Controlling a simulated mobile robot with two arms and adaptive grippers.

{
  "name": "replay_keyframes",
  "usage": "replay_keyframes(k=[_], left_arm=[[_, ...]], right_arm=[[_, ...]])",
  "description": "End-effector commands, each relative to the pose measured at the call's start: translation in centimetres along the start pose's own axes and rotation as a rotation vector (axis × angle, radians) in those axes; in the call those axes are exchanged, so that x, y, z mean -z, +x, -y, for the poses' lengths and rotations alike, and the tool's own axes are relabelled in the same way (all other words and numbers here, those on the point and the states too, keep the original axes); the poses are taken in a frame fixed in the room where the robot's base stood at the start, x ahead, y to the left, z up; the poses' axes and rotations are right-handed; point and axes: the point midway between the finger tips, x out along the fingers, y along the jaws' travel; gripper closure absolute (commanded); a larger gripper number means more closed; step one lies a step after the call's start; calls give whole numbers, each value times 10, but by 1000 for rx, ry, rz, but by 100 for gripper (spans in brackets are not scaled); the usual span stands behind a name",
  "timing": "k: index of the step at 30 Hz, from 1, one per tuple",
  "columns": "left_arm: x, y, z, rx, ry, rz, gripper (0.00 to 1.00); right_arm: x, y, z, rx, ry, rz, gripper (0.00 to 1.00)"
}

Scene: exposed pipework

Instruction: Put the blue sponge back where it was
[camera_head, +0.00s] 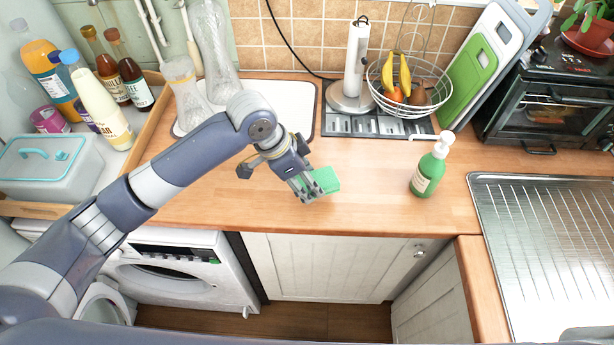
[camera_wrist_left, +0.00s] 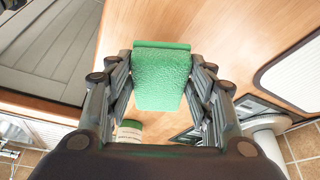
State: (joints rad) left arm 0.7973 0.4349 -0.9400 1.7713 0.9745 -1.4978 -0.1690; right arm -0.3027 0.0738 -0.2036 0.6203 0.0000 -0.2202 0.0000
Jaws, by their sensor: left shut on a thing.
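I see no blue sponge. A green sponge (camera_head: 326,179) is held at the end of my left arm, over the wooden counter. My left gripper (camera_head: 309,187) is shut on it; part of the sponge is behind the fingers. In the left wrist view the sponge (camera_wrist_left: 163,75) sits between the two fingers of the left gripper (camera_wrist_left: 163,88). I cannot tell whether the sponge touches the counter. My right gripper is not in view.
A green soap bottle (camera_head: 427,170) stands to the right on the counter (camera_head: 375,215), left of the metal sink drainer (camera_head: 550,230). Behind are a paper towel holder (camera_head: 353,65), a fruit basket (camera_head: 412,98) and a white tray (camera_head: 290,100) with glass vases. The counter between sponge and bottle is clear.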

Motion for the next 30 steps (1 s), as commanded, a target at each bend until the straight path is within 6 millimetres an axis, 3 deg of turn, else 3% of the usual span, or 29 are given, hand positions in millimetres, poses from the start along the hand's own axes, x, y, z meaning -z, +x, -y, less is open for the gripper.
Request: replay_keyframes(k=[6,16,28,29,30], left_arm=[[9,6,20,-1,-1,0,73],[-4,36,21,-1,-1,1,73],[-6,42,21,-1,-1,1,73],[-6,42,21,0,0,0,44],[-6,42,21,0,0,0,35]], right_arm=[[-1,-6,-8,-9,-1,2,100],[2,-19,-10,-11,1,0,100],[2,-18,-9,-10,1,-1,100],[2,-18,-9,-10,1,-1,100],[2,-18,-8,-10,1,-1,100]])
